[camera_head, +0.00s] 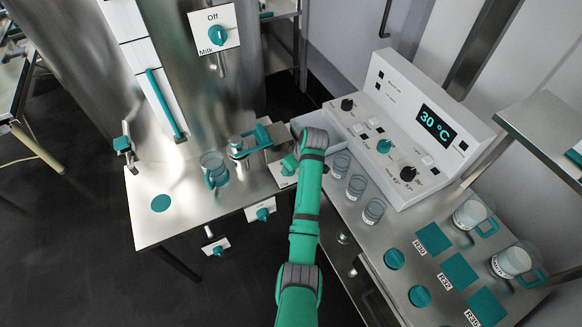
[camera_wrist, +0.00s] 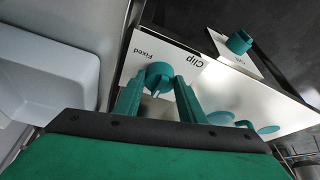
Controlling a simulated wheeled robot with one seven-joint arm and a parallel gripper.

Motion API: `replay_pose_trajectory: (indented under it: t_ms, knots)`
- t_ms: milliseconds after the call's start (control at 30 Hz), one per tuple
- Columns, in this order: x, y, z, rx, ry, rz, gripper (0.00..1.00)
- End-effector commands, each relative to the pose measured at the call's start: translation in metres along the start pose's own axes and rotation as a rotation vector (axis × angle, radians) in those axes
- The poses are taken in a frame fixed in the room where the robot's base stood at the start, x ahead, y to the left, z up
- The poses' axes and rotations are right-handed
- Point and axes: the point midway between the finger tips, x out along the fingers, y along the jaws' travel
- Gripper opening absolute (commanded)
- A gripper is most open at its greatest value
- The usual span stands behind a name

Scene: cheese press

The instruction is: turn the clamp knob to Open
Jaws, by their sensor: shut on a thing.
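The teal clamp knob (camera_wrist: 158,71) sits on a white plate (camera_wrist: 190,52) in the wrist view. Which way the knob points is hard to tell. In the head view my gripper (camera_head: 291,163) reaches down to the right edge of the steel table (camera_head: 180,215), where it and my arm cover most of the knob and its plate.
Other teal knobs on white plates hang at the table front (camera_head: 263,214). A clear jug (camera_head: 214,172) stands left of my gripper. Right of my arm are several glass cups (camera_head: 356,186) and a white control box (camera_head: 400,130) reading 30 °C.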

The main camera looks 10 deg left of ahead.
Motion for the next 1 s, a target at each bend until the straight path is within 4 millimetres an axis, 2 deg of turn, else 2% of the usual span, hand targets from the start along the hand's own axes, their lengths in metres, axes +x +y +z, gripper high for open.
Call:
replay_pose_trajectory:
  t_ms: [267, 300, 367, 733, 867, 1000]
  knots:
    - [-0.001, 0.001, -0.001, -0.002, 0.002, 0.002, 0.14]
    - [-0.001, 0.001, -0.001, -0.002, 0.002, 0.002, 0.41]
    - [-0.001, 0.001, -0.001, -0.002, 0.002, 0.002, 0.55]
    - [-0.004, 0.001, -0.001, 0.000, 0.001, 0.002, 0.55]
    - [-0.018, 0.001, -0.001, 0.000, 0.003, 0.003, 0.55]
    - [-0.044, 0.001, -0.001, 0.000, 0.003, 0.004, 0.55]
